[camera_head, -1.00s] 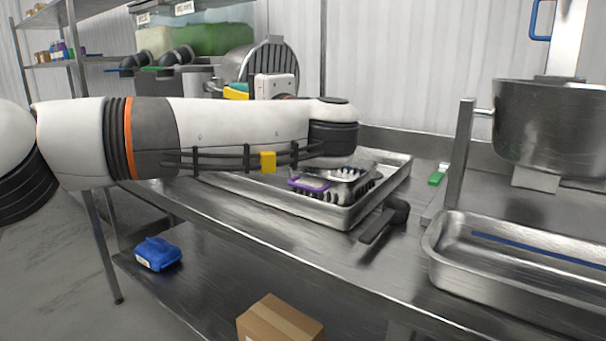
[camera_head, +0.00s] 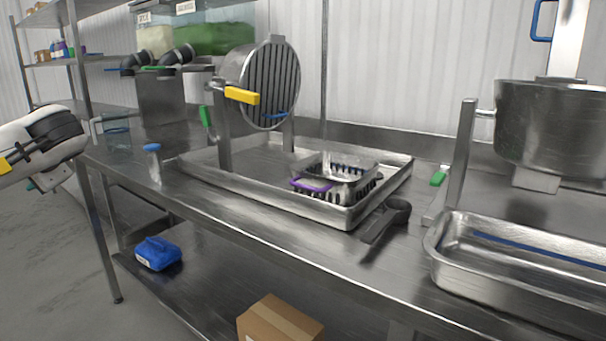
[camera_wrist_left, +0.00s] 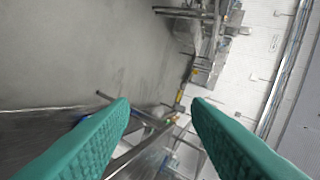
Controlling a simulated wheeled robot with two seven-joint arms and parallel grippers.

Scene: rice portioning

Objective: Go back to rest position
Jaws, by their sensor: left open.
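My left arm (camera_head: 42,142) shows at the left edge of the head view, off the left end of the steel table (camera_head: 250,222). Its gripper end is largely hidden behind the arm's own wrist there. In the left wrist view, my left gripper (camera_wrist_left: 160,108) has two green fingers spread wide apart with nothing between them. Beyond them that view shows grey floor and a pale wall, tilted. My right gripper does not show in either view.
On the table stand a metal tray (camera_head: 260,194) with a small purple-edged container (camera_head: 312,184), a round slotted device (camera_head: 270,85), a steel pan (camera_head: 450,262) and a large pot (camera_head: 550,125). A blue case (camera_head: 158,254) and cardboard box (camera_head: 280,320) sit lower down.

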